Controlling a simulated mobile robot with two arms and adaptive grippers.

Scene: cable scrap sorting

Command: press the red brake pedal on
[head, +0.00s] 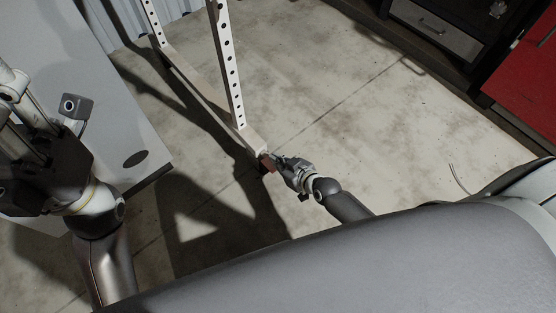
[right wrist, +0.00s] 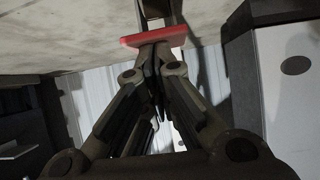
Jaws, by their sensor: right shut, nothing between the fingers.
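The red brake pedal (head: 267,165) sits low at the near end of the white frame's base rail, close to the floor. It shows in the right wrist view as a red bar (right wrist: 153,37) across the top middle. My right gripper (head: 277,160) is shut and empty, with its fingertips at the pedal. In the right wrist view the closed fingertips (right wrist: 154,50) meet the pedal's edge in the picture; I cannot tell whether they press on it. My left gripper (head: 25,140) is at the left, away from the pedal, its fingers partly cut off by the picture edge.
The white frame (head: 228,70) has perforated uprights and a long base rail. A grey panel or tabletop (head: 125,125) with a dark oval hole lies at left. A dark cabinet (head: 437,30) and red panel (head: 530,75) stand upper right. Open concrete floor (head: 370,120) lies between.

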